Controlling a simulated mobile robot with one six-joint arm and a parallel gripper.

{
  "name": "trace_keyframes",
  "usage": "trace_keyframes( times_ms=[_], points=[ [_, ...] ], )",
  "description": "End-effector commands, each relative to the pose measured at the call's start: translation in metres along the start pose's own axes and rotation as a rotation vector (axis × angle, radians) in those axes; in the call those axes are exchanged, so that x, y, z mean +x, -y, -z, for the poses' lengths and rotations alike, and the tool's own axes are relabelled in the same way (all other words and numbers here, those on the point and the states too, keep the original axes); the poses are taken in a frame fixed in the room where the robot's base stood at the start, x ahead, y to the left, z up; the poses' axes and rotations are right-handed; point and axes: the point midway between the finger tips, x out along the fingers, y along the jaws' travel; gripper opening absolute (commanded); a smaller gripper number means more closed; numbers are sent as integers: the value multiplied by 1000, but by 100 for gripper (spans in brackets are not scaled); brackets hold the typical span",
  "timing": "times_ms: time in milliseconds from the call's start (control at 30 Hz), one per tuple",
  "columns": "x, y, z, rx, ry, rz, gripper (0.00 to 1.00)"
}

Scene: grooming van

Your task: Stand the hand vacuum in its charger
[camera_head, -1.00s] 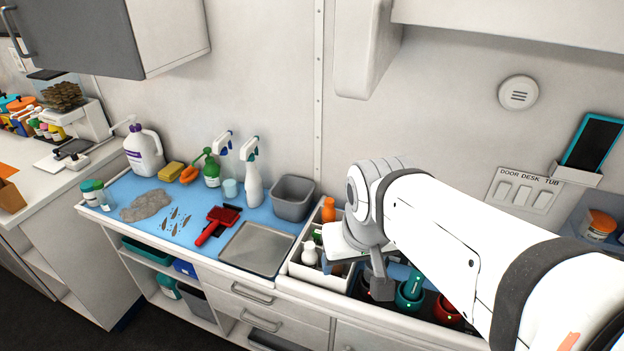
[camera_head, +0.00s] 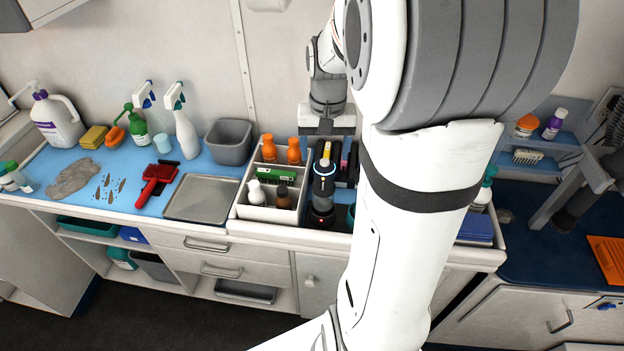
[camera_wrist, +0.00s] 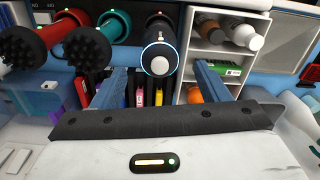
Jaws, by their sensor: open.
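The hand vacuum, as far as I can tell, is the dark cylinder with a glowing ring (camera_head: 323,184) just right of the white bottle caddy in the head view. In the wrist view the vacuum's ringed end (camera_wrist: 159,61) shows beyond the fingers. My gripper (camera_head: 327,128) is above and behind it, nearer the wall. In the wrist view my gripper (camera_wrist: 161,82) has its two blue-grey fingers apart, with nothing held.
The white caddy (camera_head: 268,213) holds several bottles and a green box. Teal (camera_wrist: 112,27) and red (camera_wrist: 54,30) tools with black spiked ends stand beside the vacuum. Several coloured upright items (camera_wrist: 139,95) show between my fingers. A metal tray (camera_head: 203,199) lies left of the caddy.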

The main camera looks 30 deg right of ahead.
Motion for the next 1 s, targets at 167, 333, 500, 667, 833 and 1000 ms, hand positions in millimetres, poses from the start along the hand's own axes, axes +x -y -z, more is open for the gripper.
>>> trace_keyframes(
  times_ms=[167, 333, 500, 667, 833, 1000],
  points=[
    [20, 0, -1, -1, 4, 0, 68],
    [44, -1, 1, -1, 4, 0, 68],
    [66, -1, 2, -1, 2, 0, 68],
    [70, -1, 2, -2, -2, 0, 68],
    [69, -1, 2, -2, -2, 0, 64],
    [69, -1, 2, -2, -2, 0, 50]
  ],
)
